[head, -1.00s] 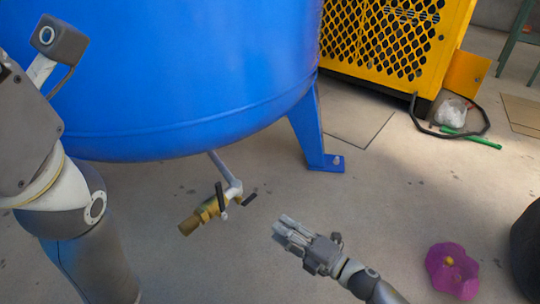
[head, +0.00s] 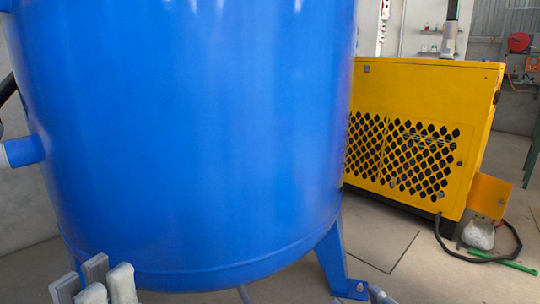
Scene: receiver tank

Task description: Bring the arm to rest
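My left gripper (head: 96,284) shows only its grey fingertips at the bottom left, in front of the blue tank (head: 195,140). The fingers point upward and stand close together with narrow gaps, and nothing shows between them. Its palm and most of the arm are below the frame, so I cannot tell how far it is open. A small grey-white part at the bottom edge, beside the tank's foot, appears to be the end of my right arm (head: 381,294). It is cut off, and its finger state cannot be told.
The tank's blue leg (head: 335,265) stands on the concrete floor. A blue pipe stub (head: 22,152) projects at left. A yellow machine (head: 425,110) stands behind right, with a black hose (head: 515,240) and a green stick (head: 490,260) on the floor.

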